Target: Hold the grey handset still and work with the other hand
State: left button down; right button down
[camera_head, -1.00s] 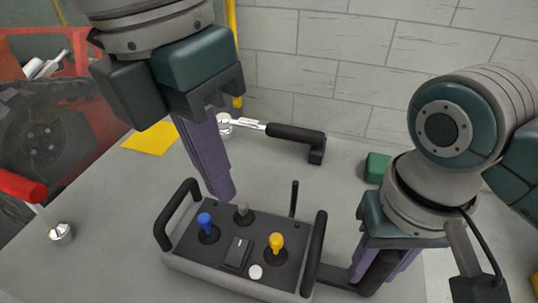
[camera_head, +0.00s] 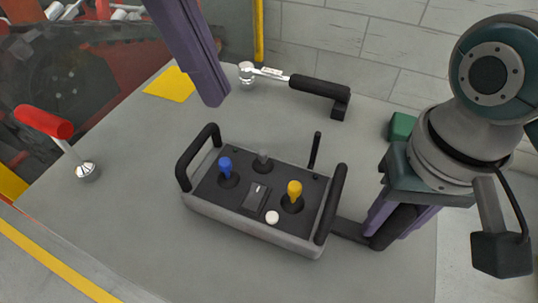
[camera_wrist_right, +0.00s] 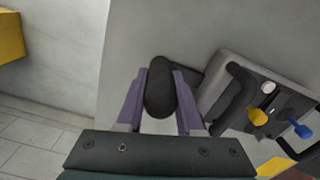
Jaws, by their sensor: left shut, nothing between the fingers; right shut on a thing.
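The grey handset (camera_head: 252,228) lies on the grey table, with a blue stick (camera_head: 225,167), a grey stick (camera_head: 263,159), a yellow stick (camera_head: 294,190), a black rocker switch (camera_head: 255,196) and a white button (camera_head: 272,217) on top. Black handles stand at both ends. My right gripper (camera_head: 382,236) is shut on a black grip at the handset's right side; the right wrist view shows this grip (camera_wrist_right: 160,92) between the purple fingers, beside the handset (camera_wrist_right: 234,60). My left gripper (camera_head: 213,97) is shut and empty, above the table behind the handset.
A red-handled lever (camera_head: 45,122) stands at the table's left. A black-handled lever (camera_head: 318,87) lies at the back, near the brick wall. A yellow sheet (camera_head: 170,84) and a green block (camera_head: 402,127) are at the back.

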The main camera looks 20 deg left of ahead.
aim_at(260, 187)
pick_arm(q)
jog(key=x, duration=0.8)
jog(key=a+x, duration=0.1)
jog(key=x, duration=0.4)
jog(key=shift+w+f, duration=0.15)
jog(key=shift+f, duration=0.45)
jog(key=shift+w+d+f, duration=0.1)
jog(key=shift+w+f, duration=0.1)
jog(key=shift+f, duration=0.1)
jog(key=shift+s+r, duration=0.3)
jog(key=shift+s, duration=0.5)
